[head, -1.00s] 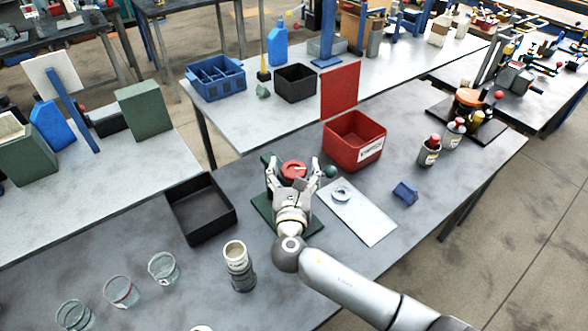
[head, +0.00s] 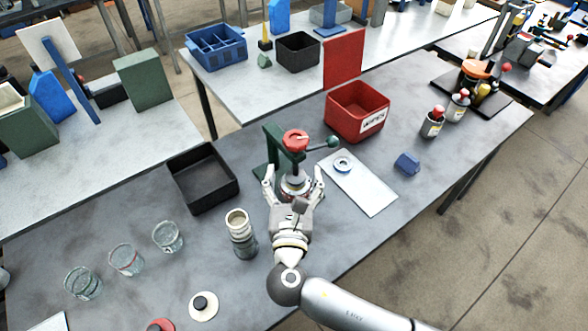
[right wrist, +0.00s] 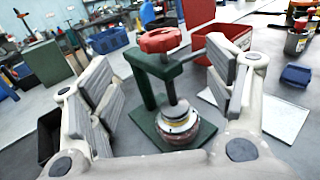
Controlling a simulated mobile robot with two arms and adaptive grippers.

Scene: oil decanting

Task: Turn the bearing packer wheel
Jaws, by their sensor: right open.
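The bearing packer has a green frame (head: 270,140) on a green base plate. Its red wheel (head: 295,139) sits on top; the wheel also shows in the right wrist view (right wrist: 158,40). A round stack with a dark shaft (right wrist: 177,118) stands under the wheel on the base. A dark green ball-ended handle (head: 333,141) sticks out to the right. My right gripper (head: 293,184) is open, in front of the packer and below the wheel level, its fingers to either side of the stack and apart from it. My left gripper is not in view.
A red wipes box (head: 357,112) stands behind right. A white sheet (head: 372,190) with a bearing ring (head: 343,164) lies to the right. A black tray (head: 203,178), a ribbed cylinder (head: 241,236) and several glass jars (head: 168,237) stand left.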

